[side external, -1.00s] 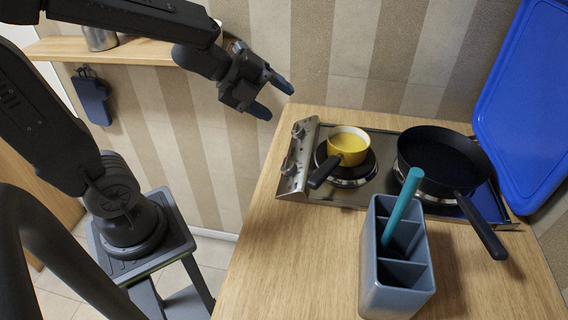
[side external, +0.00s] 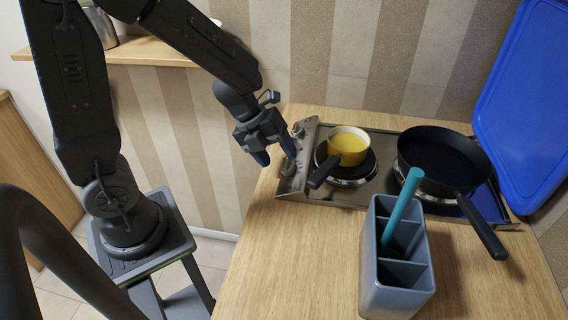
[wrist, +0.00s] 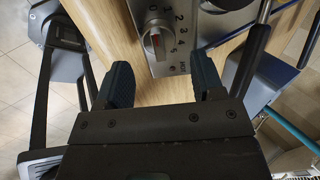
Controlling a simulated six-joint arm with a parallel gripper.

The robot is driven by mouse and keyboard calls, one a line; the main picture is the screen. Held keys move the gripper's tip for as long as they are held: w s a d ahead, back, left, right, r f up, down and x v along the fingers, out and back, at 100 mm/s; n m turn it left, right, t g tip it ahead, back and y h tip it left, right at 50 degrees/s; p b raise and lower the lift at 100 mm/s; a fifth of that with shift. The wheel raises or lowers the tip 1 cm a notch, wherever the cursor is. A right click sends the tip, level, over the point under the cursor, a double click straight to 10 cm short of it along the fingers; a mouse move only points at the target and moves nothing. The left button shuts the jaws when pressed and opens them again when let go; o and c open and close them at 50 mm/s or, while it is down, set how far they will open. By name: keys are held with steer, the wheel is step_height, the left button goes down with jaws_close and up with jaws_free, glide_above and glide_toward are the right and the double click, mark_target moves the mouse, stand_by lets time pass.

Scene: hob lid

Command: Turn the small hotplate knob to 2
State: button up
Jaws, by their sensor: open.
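The hob's control panel (side external: 296,183) runs along the left end of the hob. In the wrist view a round metal knob (wrist: 157,38) with a raised grip bar and a red mark sits on the panel, with printed numbers to its right. I cannot tell its exact setting, or surely which hotplate it serves. My gripper (side external: 277,157) is at the panel's left side in the side view, pointing down. In the wrist view my gripper (wrist: 163,77) has its fingers apart, with the knob ahead of the gap between them. Nothing is between the fingers.
A yellow saucepan (side external: 347,146) stands on the nearer-left hotplate, its black handle (side external: 323,171) reaching towards the panel. A black frying pan (side external: 440,158) stands to the right. A grey divided holder (side external: 390,285) with a teal utensil stands in front. The counter's left front (side external: 285,255) is clear.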

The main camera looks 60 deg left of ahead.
mark_target(283, 164)
steer(key=shift+x, duration=1.85)
steer(key=c, duration=0.9)
steer(key=shift+o, duration=0.2)
steer(key=m, duration=0.6)
steer(key=shift+s+a, duration=0.1)
steer(key=shift+a, duration=0.1)
steer(key=m, duration=0.5)
steer(key=shift+a+f+m, duration=0.15)
steer(key=shift+m, duration=0.25)
